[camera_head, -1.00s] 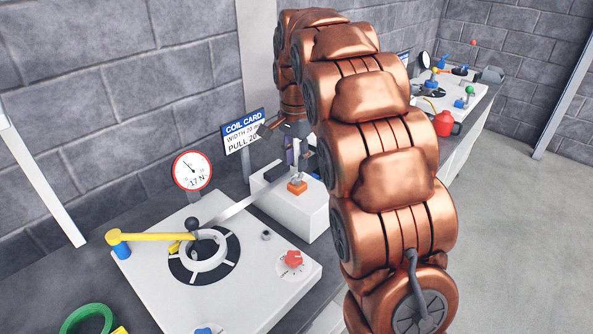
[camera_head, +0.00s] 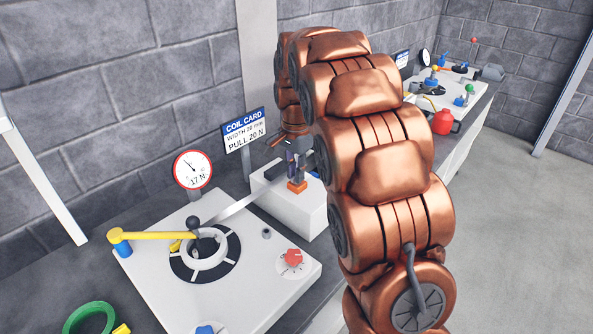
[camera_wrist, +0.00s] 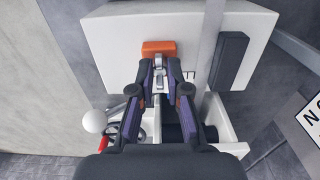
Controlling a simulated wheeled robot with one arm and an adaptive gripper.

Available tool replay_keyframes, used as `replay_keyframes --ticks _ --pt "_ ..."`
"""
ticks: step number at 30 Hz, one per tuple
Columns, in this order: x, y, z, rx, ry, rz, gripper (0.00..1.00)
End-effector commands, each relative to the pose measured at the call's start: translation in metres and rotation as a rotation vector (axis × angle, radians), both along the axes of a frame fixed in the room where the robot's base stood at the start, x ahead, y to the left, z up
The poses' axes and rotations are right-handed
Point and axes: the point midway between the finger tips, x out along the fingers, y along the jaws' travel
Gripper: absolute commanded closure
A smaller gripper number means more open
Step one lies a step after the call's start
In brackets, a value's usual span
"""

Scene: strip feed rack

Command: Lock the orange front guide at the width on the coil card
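The orange front guide (camera_head: 297,186) sits on a white block beside the metal strip (camera_head: 238,207). It also shows in the wrist view (camera_wrist: 158,47), at the top middle. The coil card (camera_head: 243,132) reads width 20 mm and pull 20 N. My gripper (camera_head: 292,168) points down just above the guide. In the wrist view my gripper (camera_wrist: 161,68) has its two fingertips apart, one on each side of a small silver part (camera_wrist: 160,72) by the guide. I see a gap between the tips; contact with the silver part is unclear.
A dial (camera_head: 192,170) reads 17 N. The white panel bears a yellow arm (camera_head: 150,237), a black-and-white ring (camera_head: 205,255) and a red knob (camera_head: 291,260). A dark bar (camera_wrist: 230,60) lies right of the strip in the wrist view. A red can (camera_head: 444,123) stands farther back.

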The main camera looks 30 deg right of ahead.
Motion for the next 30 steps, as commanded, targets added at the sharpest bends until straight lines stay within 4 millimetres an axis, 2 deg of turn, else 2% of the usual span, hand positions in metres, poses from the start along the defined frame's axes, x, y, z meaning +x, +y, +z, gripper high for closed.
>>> replay_keyframes --ticks 1,3,19,30 --pt "-0.0001 0.0 0.0 0.0 0.0 0.0 0.93" --pt "-0.0001 0.0 0.0 0.0 0.0 0.0 1.0" --pt "0.0002 0.0001 -0.0004 -0.001 -0.001 0.029 1.0" --pt "-0.0009 -0.0001 -0.0021 0.001 -0.002 0.262 1.0"
